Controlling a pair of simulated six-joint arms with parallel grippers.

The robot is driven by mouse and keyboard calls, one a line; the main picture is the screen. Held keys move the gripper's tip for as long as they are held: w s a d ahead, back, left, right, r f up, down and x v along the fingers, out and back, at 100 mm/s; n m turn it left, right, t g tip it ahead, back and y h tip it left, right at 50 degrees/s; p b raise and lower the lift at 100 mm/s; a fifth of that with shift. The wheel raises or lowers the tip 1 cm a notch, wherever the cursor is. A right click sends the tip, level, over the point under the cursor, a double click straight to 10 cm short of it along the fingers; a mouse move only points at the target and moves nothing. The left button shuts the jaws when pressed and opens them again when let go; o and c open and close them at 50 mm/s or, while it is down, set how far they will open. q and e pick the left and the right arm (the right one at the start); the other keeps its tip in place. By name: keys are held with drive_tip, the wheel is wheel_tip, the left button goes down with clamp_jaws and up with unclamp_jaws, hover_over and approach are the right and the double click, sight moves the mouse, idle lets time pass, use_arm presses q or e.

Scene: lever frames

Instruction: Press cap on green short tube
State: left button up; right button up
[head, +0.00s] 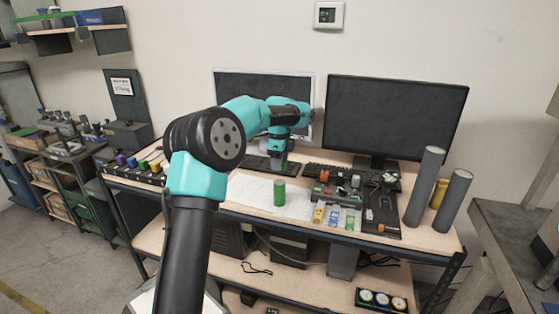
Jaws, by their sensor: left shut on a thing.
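The green short tube (279,194) stands upright on the white sheet near the middle of the desk. My left gripper (279,169) points down just above the tube's top. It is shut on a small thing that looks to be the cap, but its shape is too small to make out. I cannot tell whether that thing touches the tube. My right gripper is out of view.
A keyboard (268,165) and two monitors (392,116) stand behind. A black tray with coloured parts (386,213) lies right of the tube. Tall grey tubes (426,188) and a yellow tube (438,193) stand at the right. The white sheet (249,192) is otherwise bare.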

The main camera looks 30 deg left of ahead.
sight(280, 182)
use_arm(q)
drive_tip(key=shift+f, duration=2.9)
drive_tip(key=shift+f, duration=0.15)
drive_tip(key=o, duration=1.4)
drive_tip(key=shift+r, duration=3.5)
drive_tip(key=shift+c, duration=0.4)
clamp_jaws()
